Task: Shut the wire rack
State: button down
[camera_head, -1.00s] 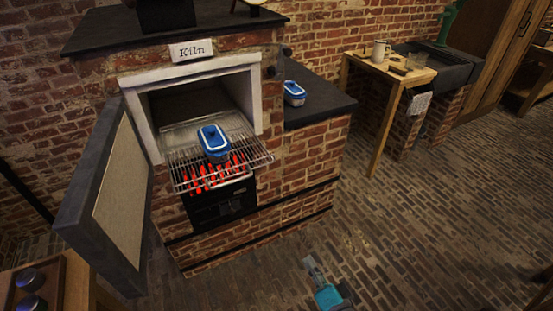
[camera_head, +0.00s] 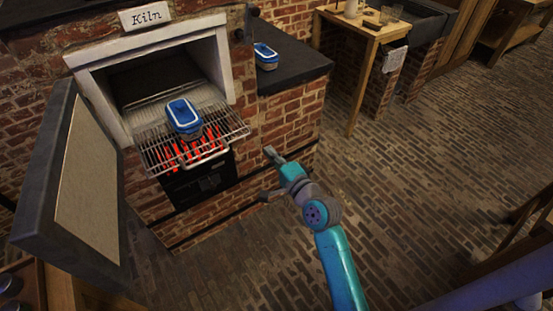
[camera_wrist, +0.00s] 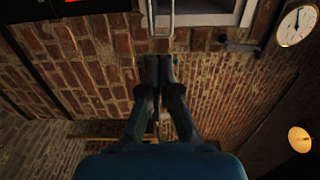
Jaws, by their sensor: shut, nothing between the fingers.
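The wire rack (camera_head: 228,126) is pulled out from the kiln opening, over glowing red bars. A blue-lidded dish (camera_head: 184,114) sits on it. My gripper (camera_head: 268,152) is to the right of the rack's front right corner and apart from it in the head view. In the wrist view my gripper (camera_wrist: 158,62) points at brickwork, its two fingers together and empty. A bright metal wire loop (camera_wrist: 160,32), which looks like part of the rack, shows just beyond the fingertips; I cannot tell the exact gap.
The kiln door (camera_head: 75,190) stands open at the left. A second blue-lidded dish (camera_head: 265,55) sits on the dark counter (camera_head: 295,72) right of the kiln. A wooden table (camera_head: 350,30) stands at the back. The brick floor (camera_head: 430,150) on the right is clear.

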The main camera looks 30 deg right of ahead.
aim_at(251, 131)
jog(key=w, duration=0.9)
